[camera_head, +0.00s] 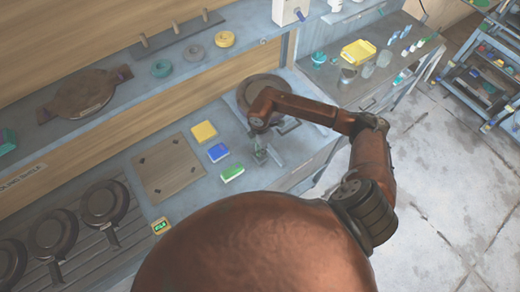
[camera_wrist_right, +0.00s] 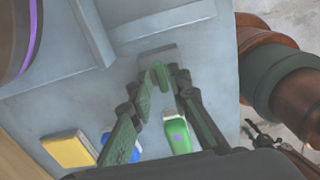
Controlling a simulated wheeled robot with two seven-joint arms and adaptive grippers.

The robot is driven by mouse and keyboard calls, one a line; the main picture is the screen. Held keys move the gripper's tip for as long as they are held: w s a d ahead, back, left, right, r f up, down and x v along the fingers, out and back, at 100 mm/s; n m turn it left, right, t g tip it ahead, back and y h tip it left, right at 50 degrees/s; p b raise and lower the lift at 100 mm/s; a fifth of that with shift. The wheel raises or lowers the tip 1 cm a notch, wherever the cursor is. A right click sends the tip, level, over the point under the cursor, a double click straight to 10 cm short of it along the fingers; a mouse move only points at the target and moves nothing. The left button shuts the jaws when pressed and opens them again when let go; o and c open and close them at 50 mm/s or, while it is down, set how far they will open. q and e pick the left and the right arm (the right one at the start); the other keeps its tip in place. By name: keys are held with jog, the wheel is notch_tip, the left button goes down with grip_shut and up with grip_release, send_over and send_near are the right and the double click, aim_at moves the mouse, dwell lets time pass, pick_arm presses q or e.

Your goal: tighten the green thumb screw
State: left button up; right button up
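The green thumb screw (camera_wrist_right: 160,75) stands at a small grey block (camera_wrist_right: 157,53) in the right wrist view. My right gripper (camera_wrist_right: 163,82) reaches toward it with its two fingertips apart, one on each side of the screw. Narrow gaps seem to show between the fingertips and the screw, but contact is hard to judge. In the head view my right gripper (camera_head: 262,155) points down at the bench, below the round dark plate, and mostly hides the screw. My left gripper is not in view.
A yellow block (camera_head: 204,132), a blue block (camera_head: 218,152) and a green-and-white block (camera_head: 232,173) lie left of the gripper on the bench. A round dark plate (camera_head: 250,90) stands behind my arm. A brown board (camera_head: 168,168) lies farther left.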

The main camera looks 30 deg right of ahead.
jog(key=shift+o, duration=0.6)
jog(key=shift+r, duration=0.1)
notch_tip(320, 180, up, 12)
dwell(0.8)
